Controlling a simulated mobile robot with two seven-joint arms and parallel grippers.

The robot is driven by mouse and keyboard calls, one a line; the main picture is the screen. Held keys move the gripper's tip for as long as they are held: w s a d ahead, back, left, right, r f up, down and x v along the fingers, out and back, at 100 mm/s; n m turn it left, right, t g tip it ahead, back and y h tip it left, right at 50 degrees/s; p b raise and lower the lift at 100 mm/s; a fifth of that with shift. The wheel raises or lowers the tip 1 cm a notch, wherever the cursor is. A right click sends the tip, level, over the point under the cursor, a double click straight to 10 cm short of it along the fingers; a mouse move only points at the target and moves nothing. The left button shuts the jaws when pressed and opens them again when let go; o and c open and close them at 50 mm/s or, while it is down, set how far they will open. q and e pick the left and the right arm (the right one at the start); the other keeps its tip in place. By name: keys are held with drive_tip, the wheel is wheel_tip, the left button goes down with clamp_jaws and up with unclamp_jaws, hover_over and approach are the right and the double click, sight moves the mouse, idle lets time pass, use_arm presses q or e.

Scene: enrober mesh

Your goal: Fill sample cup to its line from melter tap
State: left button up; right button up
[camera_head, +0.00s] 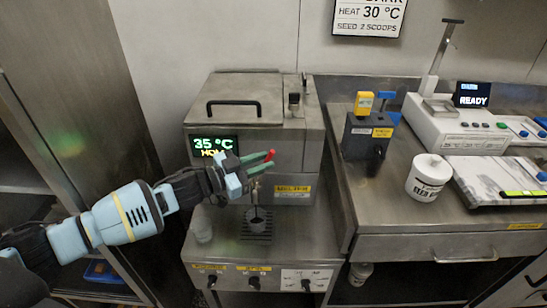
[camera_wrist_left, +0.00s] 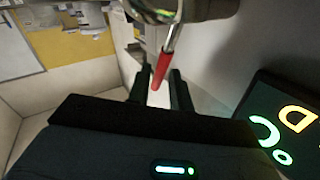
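The melter (camera_head: 235,100) is a steel box with a lid and a display reading 35 °C. Its tap has a red handle (camera_head: 270,155), which also shows in the left wrist view (camera_wrist_left: 160,72). My left gripper (camera_head: 263,162) is at the tap, its fingers open on either side of the red handle, with gaps visible in the wrist view (camera_wrist_left: 160,92). My right gripper is not in view.
Right of the melter, a counter (camera_head: 400,212) holds a dark box with yellow and blue tops (camera_head: 368,135), a white lidded tub (camera_head: 428,178) and a white instrument reading READY (camera_head: 455,130). Labelled knobs (camera_head: 253,283) line the melter stand's front.

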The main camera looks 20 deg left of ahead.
sight(265, 161)
use_arm(q)
drive_tip(key=shift+x, duration=2)
drive_tip(key=shift+c, duration=0.2)
clamp_jaws()
